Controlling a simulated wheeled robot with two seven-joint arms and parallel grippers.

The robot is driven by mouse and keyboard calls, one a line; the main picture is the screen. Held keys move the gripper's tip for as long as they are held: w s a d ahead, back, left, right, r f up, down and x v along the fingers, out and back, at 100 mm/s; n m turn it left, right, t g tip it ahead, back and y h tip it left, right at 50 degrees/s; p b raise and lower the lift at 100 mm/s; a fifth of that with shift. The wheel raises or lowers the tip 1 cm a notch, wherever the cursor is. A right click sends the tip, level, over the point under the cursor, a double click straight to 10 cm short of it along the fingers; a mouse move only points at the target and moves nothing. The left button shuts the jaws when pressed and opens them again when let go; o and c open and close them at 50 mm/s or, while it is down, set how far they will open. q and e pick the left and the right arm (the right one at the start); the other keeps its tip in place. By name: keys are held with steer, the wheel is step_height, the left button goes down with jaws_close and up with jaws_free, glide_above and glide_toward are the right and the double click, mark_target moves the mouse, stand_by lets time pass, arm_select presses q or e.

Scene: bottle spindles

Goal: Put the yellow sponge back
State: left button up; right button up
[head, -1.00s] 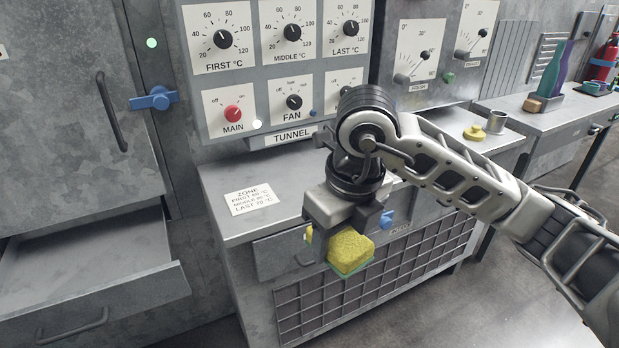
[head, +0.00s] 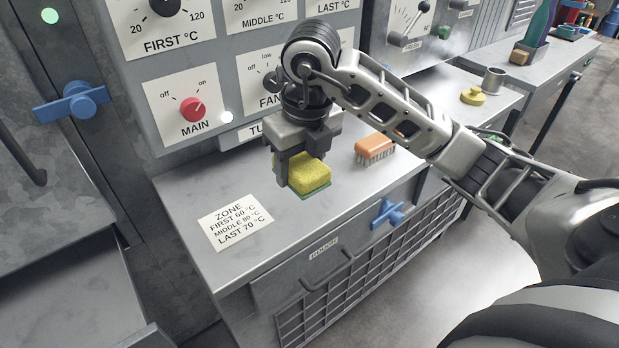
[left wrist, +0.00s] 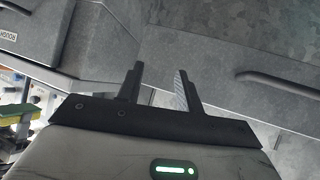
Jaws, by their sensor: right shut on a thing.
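The yellow sponge (head: 310,174) has a green underside. In the head view my right gripper (head: 299,170) is shut on it, pointing down, with a finger on either side. The sponge is over the grey metal counter top (head: 225,185), behind the ZONE note and left of an orange brush. I cannot tell whether it touches the surface. My left gripper is out of the head view. In the left wrist view my left gripper (left wrist: 160,82) is open, its two fingers apart with nothing between them.
The orange brush (head: 375,147) lies bristles down on the counter. The ZONE note (head: 236,220) lies at the front left. A blue knob (head: 387,212) and drawer handle (head: 327,270) stick out in front. A yellow knobbed piece (head: 473,95) and metal cup (head: 494,79) stand farther right.

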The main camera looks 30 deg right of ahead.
steer(key=w+d+f, duration=0.1)
steer(key=d+f, duration=0.1)
steer(key=w+d+f, duration=0.1)
steer(key=w+f, duration=0.1)
steer(key=w+d+f, duration=0.2)
steer(key=shift+w+d+f, duration=0.15)
steer(key=shift+d+f, duration=0.15)
steer(key=shift+f, duration=0.1)
steer(key=f, duration=0.3)
steer(key=shift+w+d+f, duration=0.15)
steer(key=shift+d, duration=0.05)
steer(key=shift+f, duration=0.2)
steer(key=shift+f, duration=0.25)
steer(key=o, duration=0.9)
steer(key=shift+r, duration=0.1)
